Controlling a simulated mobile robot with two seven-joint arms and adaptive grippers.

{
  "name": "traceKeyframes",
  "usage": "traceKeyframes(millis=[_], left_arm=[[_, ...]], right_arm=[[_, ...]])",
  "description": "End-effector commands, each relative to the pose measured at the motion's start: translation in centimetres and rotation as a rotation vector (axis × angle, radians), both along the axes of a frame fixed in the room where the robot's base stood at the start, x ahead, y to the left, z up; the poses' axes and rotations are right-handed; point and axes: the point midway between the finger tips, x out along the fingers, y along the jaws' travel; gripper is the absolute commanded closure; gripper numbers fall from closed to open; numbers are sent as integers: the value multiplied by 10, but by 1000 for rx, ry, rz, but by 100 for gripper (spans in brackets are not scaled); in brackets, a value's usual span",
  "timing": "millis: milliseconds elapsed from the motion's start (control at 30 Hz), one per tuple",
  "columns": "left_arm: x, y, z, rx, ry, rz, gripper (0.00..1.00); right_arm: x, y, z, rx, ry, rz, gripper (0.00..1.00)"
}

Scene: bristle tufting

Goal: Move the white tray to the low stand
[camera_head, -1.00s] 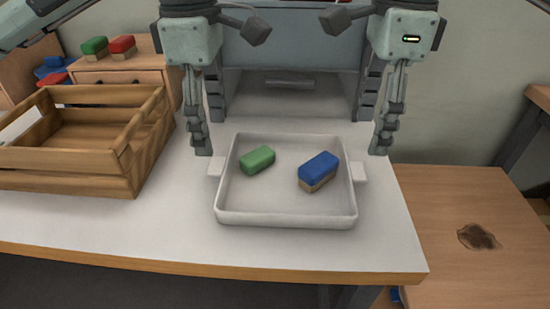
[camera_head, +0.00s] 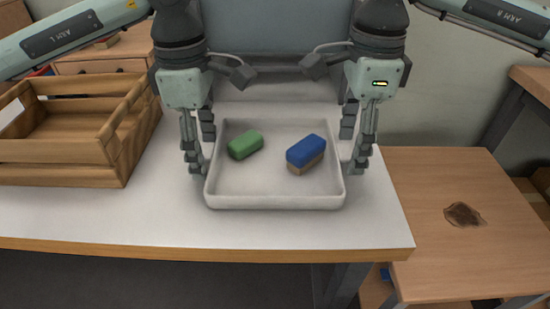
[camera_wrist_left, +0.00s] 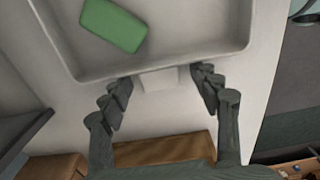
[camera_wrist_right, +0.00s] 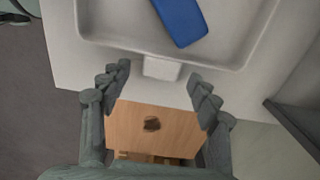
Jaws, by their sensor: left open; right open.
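The white tray (camera_head: 275,200) sits on the white table and holds a green block (camera_head: 245,145) and a blue brush block (camera_head: 306,153) with a tan underside. My left gripper (camera_head: 199,158) is at the tray's left side. In the left wrist view, its open fingers (camera_wrist_left: 160,95) stand on either side of the tray's small white handle tab (camera_wrist_left: 160,79). My right gripper (camera_head: 354,155) is at the tray's right side. In the right wrist view, its open fingers (camera_wrist_right: 162,82) stand on either side of the other handle tab (camera_wrist_right: 162,68). In the head view both tabs are hidden by the grippers.
A wooden crate (camera_head: 70,150) stands on the table at the left. A lower wooden surface (camera_head: 430,190) with a dark stain (camera_head: 464,215) lies to the right, below the table's level. The table front (camera_head: 120,220) is clear. A grey box-like unit (camera_head: 275,50) stands behind the tray.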

Motion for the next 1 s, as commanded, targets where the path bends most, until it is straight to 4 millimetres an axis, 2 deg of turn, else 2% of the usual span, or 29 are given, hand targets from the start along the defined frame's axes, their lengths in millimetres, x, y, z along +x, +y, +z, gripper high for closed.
traceKeyframes(millis=[333,800,1000], left_arm=[[0,0,-3,0,1,0,39],[0,0,-3,0,1,0,98],[0,0,-2,0,0,0,99]], right_arm=[[0,0,-3,0,0,0,39],[0,0,-3,0,0,0,98],[0,0,-2,0,-1,0,98]])
